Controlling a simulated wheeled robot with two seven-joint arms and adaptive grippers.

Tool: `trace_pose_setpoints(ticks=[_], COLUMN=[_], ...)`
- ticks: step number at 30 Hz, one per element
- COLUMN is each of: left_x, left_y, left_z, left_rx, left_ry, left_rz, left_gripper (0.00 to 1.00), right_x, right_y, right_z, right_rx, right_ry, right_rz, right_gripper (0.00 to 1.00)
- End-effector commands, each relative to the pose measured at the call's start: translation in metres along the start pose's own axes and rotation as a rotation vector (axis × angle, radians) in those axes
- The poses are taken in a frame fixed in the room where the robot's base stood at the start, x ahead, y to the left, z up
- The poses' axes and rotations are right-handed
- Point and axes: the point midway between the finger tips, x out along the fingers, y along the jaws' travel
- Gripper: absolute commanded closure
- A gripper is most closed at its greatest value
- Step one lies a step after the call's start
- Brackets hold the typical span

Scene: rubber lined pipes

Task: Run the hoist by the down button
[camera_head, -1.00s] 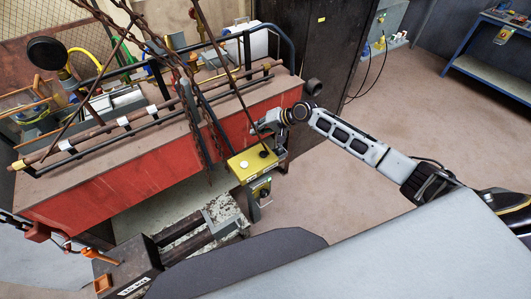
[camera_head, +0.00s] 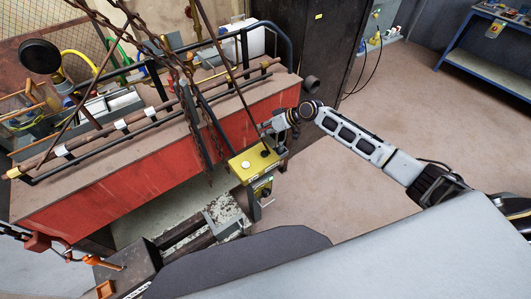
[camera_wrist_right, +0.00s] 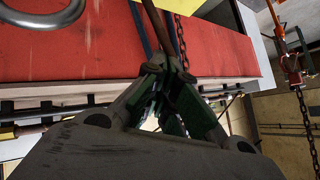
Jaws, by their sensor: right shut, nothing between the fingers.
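A yellow control box (camera_head: 253,166) hangs in the middle of the head view, in front of the red-sided bench. Its top carries a pale button (camera_head: 245,164) and a dark knob-like button (camera_head: 264,153). Which one is down cannot be read. My right gripper (camera_head: 267,128) is just above and behind the box's right end, apart from the buttons as far as I can tell. In the right wrist view its fingers (camera_wrist_right: 163,78) are closed together and empty. My left gripper is not in view.
Rusty hoist chains (camera_head: 190,85) hang left of the box. The red bench (camera_head: 120,190) holds pipes and tools. A vice-like block (camera_head: 220,212) stands below the box. A dark cabinet (camera_head: 325,50) stands behind. The floor at right is clear.

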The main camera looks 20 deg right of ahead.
Motion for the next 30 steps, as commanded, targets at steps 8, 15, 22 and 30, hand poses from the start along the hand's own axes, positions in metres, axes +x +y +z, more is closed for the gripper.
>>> trace_pose_setpoints(ticks=[8, 15, 22, 30], left_x=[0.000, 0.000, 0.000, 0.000], left_y=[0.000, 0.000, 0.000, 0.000], left_z=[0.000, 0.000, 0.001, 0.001], left_rx=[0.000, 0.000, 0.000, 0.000], left_ry=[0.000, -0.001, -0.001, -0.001], left_rz=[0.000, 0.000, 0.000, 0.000], left_gripper=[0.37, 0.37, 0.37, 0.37], right_x=[0.000, 0.000, -0.001, -0.001], right_y=[-0.002, -0.004, -0.004, -0.005], right_z=[0.004, 0.007, 0.010, 0.013], right_rx=[-0.225, -0.422, -0.610, -0.830], right_ry=[-0.019, -0.031, -0.043, -0.052], right_rz=[-0.009, -0.018, -0.029, -0.043], right_gripper=[1.00, 1.00, 1.00, 1.00])
